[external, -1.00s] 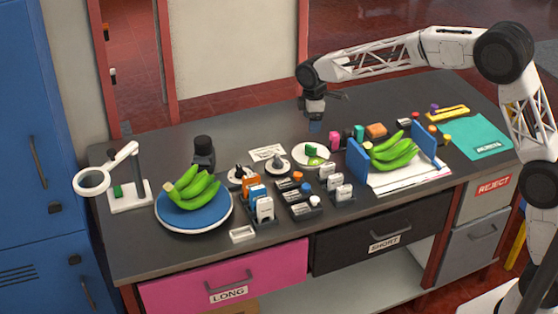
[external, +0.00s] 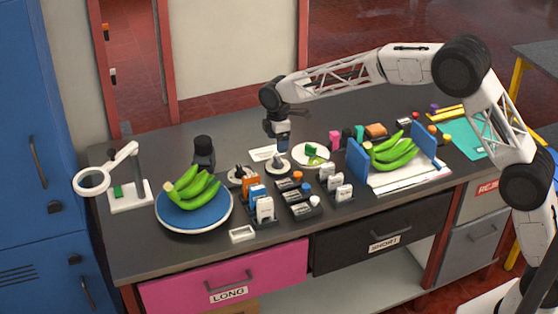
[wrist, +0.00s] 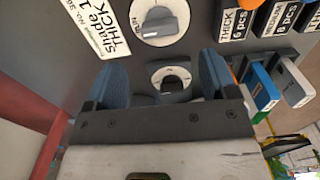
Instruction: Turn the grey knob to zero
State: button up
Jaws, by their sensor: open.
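My gripper (external: 283,146) points down just above and behind the right one. Another grey knob (wrist: 161,21) on a white disc marked "RUN" lies beyond the fingertips.
A printed card (external: 265,153) lies behind the knobs. A white plate (external: 311,155) with green pieces is to the right. Several small boxes (external: 262,206) stand in front. Bananas lie on a blue plate (external: 165,216) at left.

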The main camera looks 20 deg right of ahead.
aim_at(278, 158)
jog(key=shift+f, duration=0.15)
jog(key=shift+f, duration=3.75)
jog(key=shift+c, duration=0.3)
jog(key=c, duration=0.9)
